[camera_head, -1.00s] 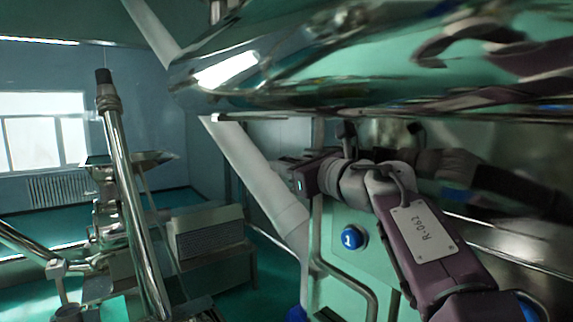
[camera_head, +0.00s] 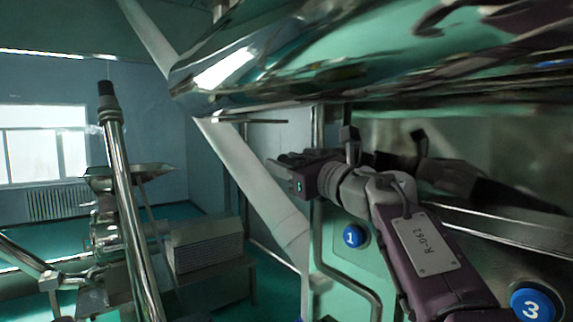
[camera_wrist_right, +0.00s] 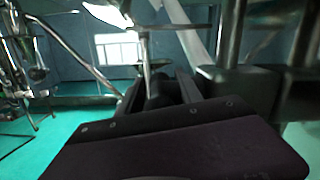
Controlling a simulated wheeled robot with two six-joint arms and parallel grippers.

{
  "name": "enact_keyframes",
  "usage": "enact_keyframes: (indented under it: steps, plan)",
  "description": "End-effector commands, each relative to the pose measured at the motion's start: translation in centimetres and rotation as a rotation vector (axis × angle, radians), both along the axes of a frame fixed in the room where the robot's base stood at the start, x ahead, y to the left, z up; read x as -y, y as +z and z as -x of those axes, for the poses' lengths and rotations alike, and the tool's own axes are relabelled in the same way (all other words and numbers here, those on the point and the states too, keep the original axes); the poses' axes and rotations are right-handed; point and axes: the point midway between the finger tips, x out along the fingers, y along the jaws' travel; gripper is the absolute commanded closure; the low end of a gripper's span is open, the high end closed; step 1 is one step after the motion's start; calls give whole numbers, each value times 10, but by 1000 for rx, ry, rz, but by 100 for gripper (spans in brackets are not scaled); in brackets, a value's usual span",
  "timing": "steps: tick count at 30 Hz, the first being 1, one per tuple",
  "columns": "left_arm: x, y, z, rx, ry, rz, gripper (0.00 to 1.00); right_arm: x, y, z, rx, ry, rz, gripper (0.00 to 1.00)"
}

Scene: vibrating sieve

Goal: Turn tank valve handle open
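A thin, flat dark bar (camera_head: 252,121) juts out sideways under the large shiny tank (camera_head: 400,70) in the head view. It may be the valve handle, but I cannot tell for sure. My right gripper (camera_head: 280,166) is below and slightly right of this bar, apart from it, pointing left. Its two dark fingers look spread, with nothing clearly held. In the right wrist view, the gripper (camera_wrist_right: 160,92) shows two fingers apart, with a dark shape between them that I cannot identify. My left gripper is not in view.
A white slanted pipe (camera_head: 245,175) runs down just left of my right gripper. A green panel with a blue button marked 1 (camera_head: 352,236) stands below the arm. A second blue button marked 3 (camera_head: 535,306) is at lower right. Machinery (camera_head: 205,245) stands farther left.

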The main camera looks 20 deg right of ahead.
Motion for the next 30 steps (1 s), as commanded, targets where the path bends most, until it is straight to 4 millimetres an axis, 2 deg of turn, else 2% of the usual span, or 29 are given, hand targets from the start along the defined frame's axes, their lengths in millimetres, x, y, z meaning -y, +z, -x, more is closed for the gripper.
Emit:
enact_keyframes:
  steps: [7,15,19,23,30]
  plan:
    - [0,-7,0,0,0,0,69,3,-2,7,4,-4,0,58]
    - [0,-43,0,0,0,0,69,24,-13,60,5,-7,2,58]
    - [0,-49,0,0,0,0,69,30,-13,77,1,-5,1,58]
    - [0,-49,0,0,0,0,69,31,-12,85,1,-2,-1,58]
    - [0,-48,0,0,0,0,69,31,-11,85,1,0,0,58]
